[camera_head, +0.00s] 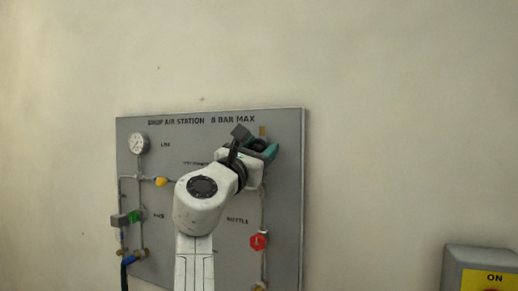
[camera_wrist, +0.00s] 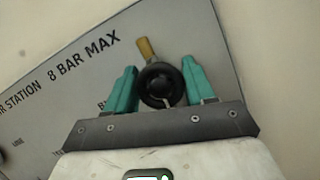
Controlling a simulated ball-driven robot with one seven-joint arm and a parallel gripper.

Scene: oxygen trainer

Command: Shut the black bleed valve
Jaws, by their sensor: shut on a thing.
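The black bleed valve (camera_wrist: 160,84) is a round black knob on a brass stem (camera_wrist: 146,48) near the top right of the grey panel (camera_head: 284,200). In the wrist view it sits between the two teal fingers of my gripper (camera_wrist: 160,88). My gripper is shut on the knob, one finger on each side. In the head view my gripper (camera_head: 260,150) is at the panel's upper right, and it and my arm hide most of the valve. A white pointer mark shows on the knob's near side in the wrist view.
The panel also carries a gauge (camera_head: 139,144), a yellow valve (camera_head: 160,182), a green valve (camera_head: 135,216) and a red valve (camera_head: 259,242) below my gripper. A blue hose (camera_head: 128,261) hangs at lower left. A grey and yellow box (camera_head: 484,270) stands at lower right.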

